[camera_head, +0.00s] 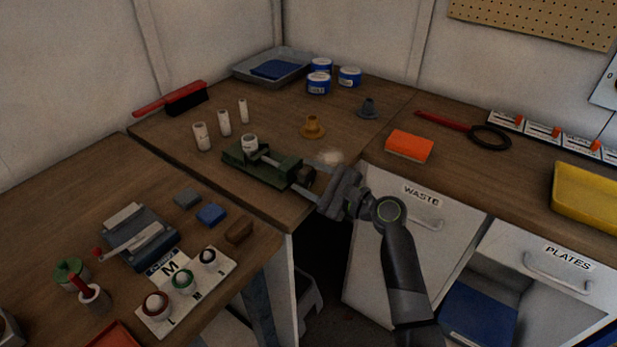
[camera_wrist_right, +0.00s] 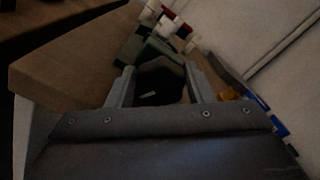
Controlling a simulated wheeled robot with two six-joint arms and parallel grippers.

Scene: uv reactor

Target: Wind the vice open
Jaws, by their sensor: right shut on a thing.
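The green vice (camera_head: 262,170) stands near the front edge of the corner worktop. A pale cylinder (camera_head: 250,143) stands upright at its left end; whether the jaws touch it I cannot tell. A metal screw runs toward the dark handle end at the vice's right. My right gripper (camera_head: 312,187) is at that end. In the right wrist view, its two fingers (camera_wrist_right: 160,92) are on either side of the dark vice handle (camera_wrist_right: 158,75), shut on it. The green vice body (camera_wrist_right: 150,50) lies beyond. My left gripper is out of view.
Several pale cylinders (camera_head: 224,123) stand behind the vice, left of a brown cone-shaped piece (camera_head: 312,127). An orange sponge (camera_head: 409,147) lies to the right. A red brush (camera_head: 180,100) lies at the back left. A gap opens below the worktop's front edge.

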